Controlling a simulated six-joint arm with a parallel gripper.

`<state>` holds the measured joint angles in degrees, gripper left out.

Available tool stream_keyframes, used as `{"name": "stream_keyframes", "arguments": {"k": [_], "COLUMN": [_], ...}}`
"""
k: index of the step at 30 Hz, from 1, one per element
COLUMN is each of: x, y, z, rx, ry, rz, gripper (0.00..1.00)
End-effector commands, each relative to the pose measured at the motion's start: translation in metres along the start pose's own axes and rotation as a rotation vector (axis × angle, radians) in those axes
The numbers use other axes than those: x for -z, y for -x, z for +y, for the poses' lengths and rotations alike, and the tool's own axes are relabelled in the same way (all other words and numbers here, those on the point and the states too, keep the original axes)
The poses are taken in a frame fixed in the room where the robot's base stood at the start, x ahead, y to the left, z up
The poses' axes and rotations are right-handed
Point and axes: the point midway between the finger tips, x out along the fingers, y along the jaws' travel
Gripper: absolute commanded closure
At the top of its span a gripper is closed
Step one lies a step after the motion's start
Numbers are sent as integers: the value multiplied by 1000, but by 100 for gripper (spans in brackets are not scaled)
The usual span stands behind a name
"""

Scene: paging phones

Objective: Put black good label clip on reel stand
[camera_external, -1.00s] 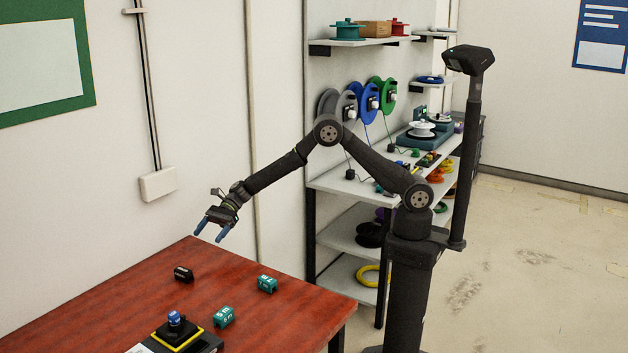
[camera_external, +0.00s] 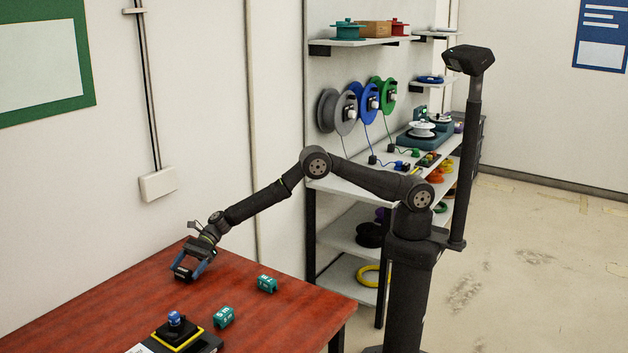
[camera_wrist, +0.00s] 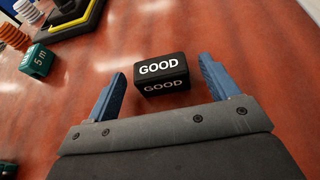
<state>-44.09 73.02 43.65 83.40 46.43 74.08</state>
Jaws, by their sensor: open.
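The black good label clip (camera_wrist: 163,73) lies on the red table, with white GOOD lettering on two faces in the wrist view. It also shows in the external view (camera_external: 182,273), partly covered by my gripper. My gripper (camera_wrist: 160,80) is open, with its blue fingers on either side of the clip and visible gaps to both. In the external view my gripper (camera_external: 188,268) is low over the table at the clip. The reel stand may be the device with a white reel (camera_external: 421,130) on the shelf unit; I cannot tell for sure.
A black and yellow base with a blue knob (camera_external: 175,322) stands near the front. Grey, blue and green reels (camera_external: 388,93) hang above the shelf unit. Floor at right is clear.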

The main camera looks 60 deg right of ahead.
Motion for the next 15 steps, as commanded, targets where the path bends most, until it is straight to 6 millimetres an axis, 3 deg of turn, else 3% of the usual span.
{"name": "stream_keyframes", "arguments": {"k": [4,12,15], "x": [-1,-1,-1], "y": [-13,-15,-15], "z": [-1,-1,-1], "rx": [1,1,1], "ry": [2,1,1], "rz": [-1,-1,-1], "gripper": [20,20,40]}}
